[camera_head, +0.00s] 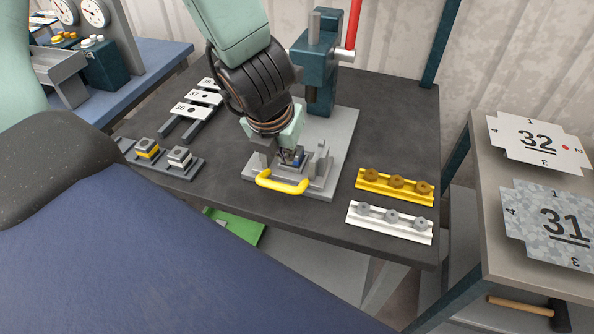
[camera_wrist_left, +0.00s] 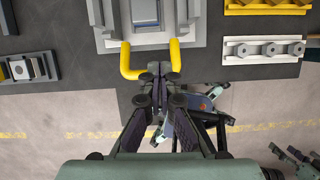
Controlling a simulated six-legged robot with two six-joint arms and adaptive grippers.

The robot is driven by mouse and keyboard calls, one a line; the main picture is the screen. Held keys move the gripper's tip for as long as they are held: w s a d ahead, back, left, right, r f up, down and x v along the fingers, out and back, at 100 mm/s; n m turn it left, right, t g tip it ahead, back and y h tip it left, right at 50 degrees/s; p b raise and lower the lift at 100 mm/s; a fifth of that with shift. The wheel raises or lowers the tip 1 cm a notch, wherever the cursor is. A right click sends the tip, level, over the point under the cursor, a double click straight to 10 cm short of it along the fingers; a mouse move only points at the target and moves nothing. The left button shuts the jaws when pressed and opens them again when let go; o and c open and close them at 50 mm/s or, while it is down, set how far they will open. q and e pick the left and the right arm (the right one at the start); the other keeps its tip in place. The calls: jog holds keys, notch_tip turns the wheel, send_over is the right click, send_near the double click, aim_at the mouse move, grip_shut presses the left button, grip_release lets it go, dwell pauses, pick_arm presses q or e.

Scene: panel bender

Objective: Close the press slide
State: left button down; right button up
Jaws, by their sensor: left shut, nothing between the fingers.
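The press (camera_head: 318,62) is dark teal with a red lever (camera_head: 352,24) and stands on a grey base plate (camera_head: 338,140). At the plate's front is the press slide (camera_head: 300,186), a grey block with a yellow U-shaped handle (camera_head: 282,186) near the table's front edge. The handle also shows in the left wrist view (camera_wrist_left: 126,62). My left gripper (camera_head: 292,158) comes down from above over the slide. In the left wrist view its shut, empty fingertips (camera_wrist_left: 158,72) overlap the middle of the handle; I cannot tell whether they touch it. My right gripper is out of view.
A yellow rail (camera_head: 388,190) and a white rail (camera_head: 402,226) with knobs lie right of the press. Numbered plates (camera_head: 190,110) and a block holder (camera_head: 182,165) lie left. A side table (camera_head: 490,200) carries plates 32 and 31. Dark tabletop between them is clear.

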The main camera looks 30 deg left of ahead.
aim_at(295, 177)
pick_arm(q)
jog(key=shift+w+a+f, duration=0.1)
jog(key=shift+a, duration=0.05)
jog(key=shift+n, duration=0.3)
jog(key=b+x, duration=0.4)
jog(key=x, duration=0.6)
jog(key=shift+w+b, duration=0.15)
jog(key=shift+b, duration=0.2)
